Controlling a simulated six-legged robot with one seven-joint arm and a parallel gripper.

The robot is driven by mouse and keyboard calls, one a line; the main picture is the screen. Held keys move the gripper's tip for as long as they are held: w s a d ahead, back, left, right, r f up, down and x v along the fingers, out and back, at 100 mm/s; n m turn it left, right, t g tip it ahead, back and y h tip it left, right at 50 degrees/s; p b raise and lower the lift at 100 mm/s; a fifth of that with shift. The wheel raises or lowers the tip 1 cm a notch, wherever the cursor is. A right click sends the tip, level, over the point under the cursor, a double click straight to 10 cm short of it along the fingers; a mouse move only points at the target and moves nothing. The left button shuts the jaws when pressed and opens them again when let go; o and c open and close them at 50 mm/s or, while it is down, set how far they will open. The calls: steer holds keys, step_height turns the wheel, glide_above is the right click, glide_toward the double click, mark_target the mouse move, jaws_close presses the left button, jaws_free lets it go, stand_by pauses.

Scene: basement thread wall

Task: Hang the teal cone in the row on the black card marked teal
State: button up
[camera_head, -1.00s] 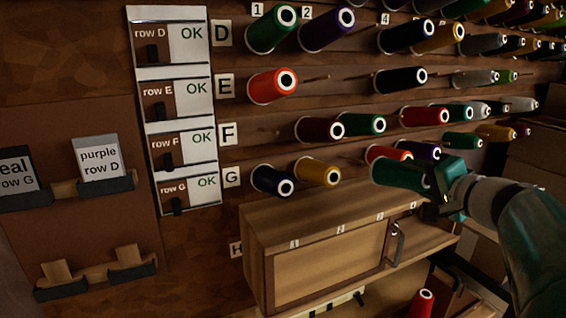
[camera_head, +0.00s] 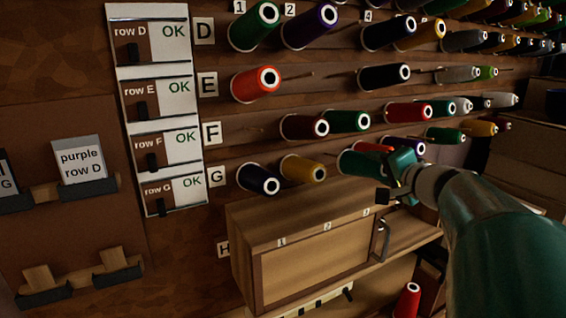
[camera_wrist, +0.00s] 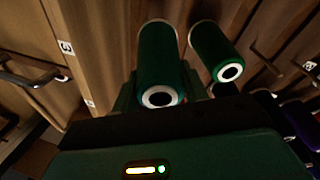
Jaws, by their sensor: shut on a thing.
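The teal cone (camera_head: 356,164) is in my gripper (camera_head: 392,172), at row G's height just right of the yellow cone (camera_head: 303,168). In the wrist view the held cone (camera_wrist: 158,55) stands between the fingers, its white-ringed end toward the camera. Whether it is around a peg is hidden. Row G (camera_head: 215,176) also holds a navy cone (camera_head: 258,179). The black card (camera_head: 7,182) is cut off at the left edge; only "G" shows of its row line.
A wooden cabinet (camera_head: 315,240) with a handle (camera_head: 380,240) juts out below row G. Row F's dark red (camera_head: 303,127) and green cones (camera_head: 346,121) are just above. Another green cone (camera_wrist: 215,50) stands close beside the held one in the wrist view.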

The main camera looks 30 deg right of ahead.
mark_target(358, 165)
steer(key=shift+a+x, duration=0.2)
steer(key=shift+x, duration=1.55)
steer(key=shift+a+x, duration=0.25)
steer(key=shift+x, duration=1.45)
steer(key=shift+w, duration=0.1)
steer(key=shift+a+f, duration=0.1)
steer(key=shift+f, duration=0.25)
steer(key=o, duration=1.2)
steer(key=shift+o, duration=0.2)
steer(key=shift+s, duration=0.2)
steer(key=v, duration=1.3)
steer(key=shift+s+a+r, duration=0.1)
steer(key=shift+s, duration=0.2)
